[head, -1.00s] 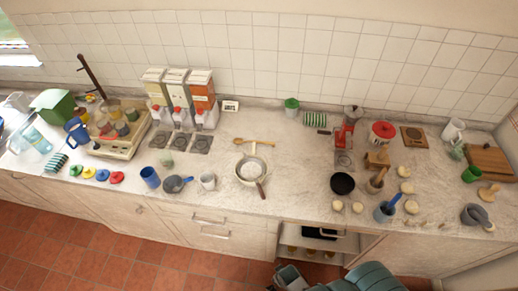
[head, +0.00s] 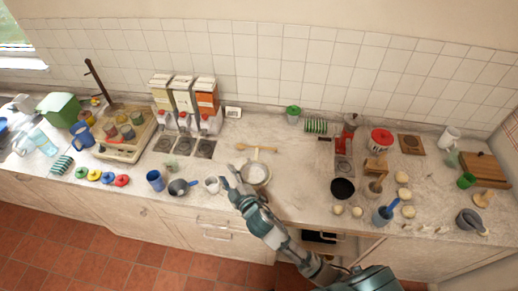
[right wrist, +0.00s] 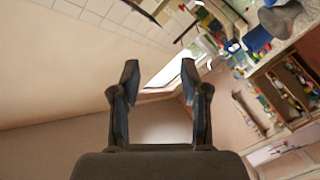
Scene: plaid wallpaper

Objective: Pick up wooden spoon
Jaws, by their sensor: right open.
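The wooden spoon (head: 256,149) lies flat on the marble counter, behind the pale sieve or pan (head: 257,172). Its bowl end points left and its handle points right. My right gripper (head: 230,176) is over the counter's front part, in front of and left of the spoon, partly covering the pan. It is open and empty, and apart from the spoon. In the right wrist view the two fingers (right wrist: 158,85) stand wide apart with only wall and window between them. The spoon does not show in that view. My left gripper is not in view.
A white cup (head: 211,185) and a grey-blue pan (head: 181,187) stand left of my gripper. Several storage boxes (head: 184,95) stand behind, near the tiled wall. A black pan (head: 342,188) is to the right. Counter around the spoon is mostly clear.

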